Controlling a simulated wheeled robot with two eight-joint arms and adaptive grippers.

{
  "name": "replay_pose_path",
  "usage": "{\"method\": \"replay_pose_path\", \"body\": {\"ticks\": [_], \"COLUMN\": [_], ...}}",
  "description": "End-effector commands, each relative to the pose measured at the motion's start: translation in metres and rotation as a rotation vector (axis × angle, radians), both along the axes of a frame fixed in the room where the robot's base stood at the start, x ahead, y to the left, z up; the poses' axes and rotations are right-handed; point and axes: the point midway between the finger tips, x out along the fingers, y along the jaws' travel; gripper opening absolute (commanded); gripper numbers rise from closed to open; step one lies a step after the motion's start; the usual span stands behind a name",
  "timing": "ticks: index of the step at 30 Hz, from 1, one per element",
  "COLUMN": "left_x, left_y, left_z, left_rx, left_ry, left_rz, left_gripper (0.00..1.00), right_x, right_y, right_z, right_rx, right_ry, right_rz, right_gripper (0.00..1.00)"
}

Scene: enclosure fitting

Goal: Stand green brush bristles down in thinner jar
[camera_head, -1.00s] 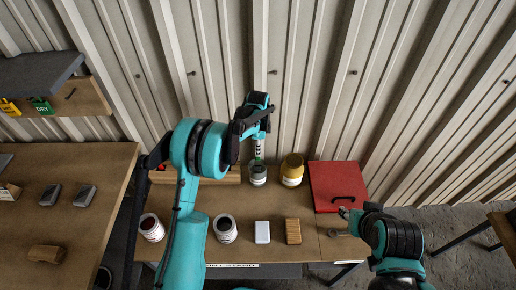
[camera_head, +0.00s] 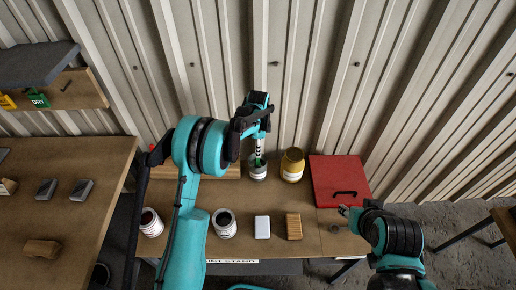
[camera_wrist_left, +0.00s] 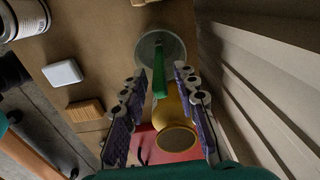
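The green brush (camera_head: 258,162) stands in the thinner jar (camera_head: 258,173) at the back of the bench, its handle up. In the left wrist view the green handle (camera_wrist_left: 160,82) rises out of the jar's round mouth (camera_wrist_left: 146,45), leaning slightly; its bristles are hidden inside. My left gripper (camera_head: 260,150) is just above the jar. In the left wrist view my left gripper (camera_wrist_left: 158,105) has its fingers spread wide on either side of the handle, with visible gaps. My right gripper (camera_head: 345,211) is low at the right near the red box; its opening is too small to judge.
A yellow jar (camera_head: 292,166) stands close right of the thinner jar. A red box (camera_head: 338,184) is farther right. Two white paint cans (camera_head: 151,223) (camera_head: 223,224), a white block (camera_head: 262,228) and a wooden block (camera_head: 293,227) stand nearer the front.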

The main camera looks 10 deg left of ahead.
Motion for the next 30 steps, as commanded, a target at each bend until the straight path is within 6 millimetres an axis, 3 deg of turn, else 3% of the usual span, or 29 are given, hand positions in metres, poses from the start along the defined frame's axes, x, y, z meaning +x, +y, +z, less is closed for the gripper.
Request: {"method": "replay_pose_path", "body": {"ticks": [11,14,24,30], "left_x": [0.000,0.000,0.000,0.000], "left_y": [0.000,0.000,0.000,0.000], "left_z": [0.006,0.019,0.091,0.115], "left_rx": [0.000,0.000,0.000,0.000], "left_ry": [0.000,0.000,0.000,0.000], "left_rz": [0.000,0.000,0.000,0.000], "left_gripper": [0.35,0.35,0.35,0.35], "right_x": [0.000,0.000,0.000,0.000], "right_y": [0.000,0.000,0.000,0.000], "right_z": [0.000,0.000,0.000,0.000], "right_rx": [0.000,0.000,0.000,0.000], "right_ry": [0.000,0.000,0.000,0.000], "right_rz": [0.000,0.000,0.000,0.000], "right_gripper": [0.35,0.35,0.35,0.35]}}
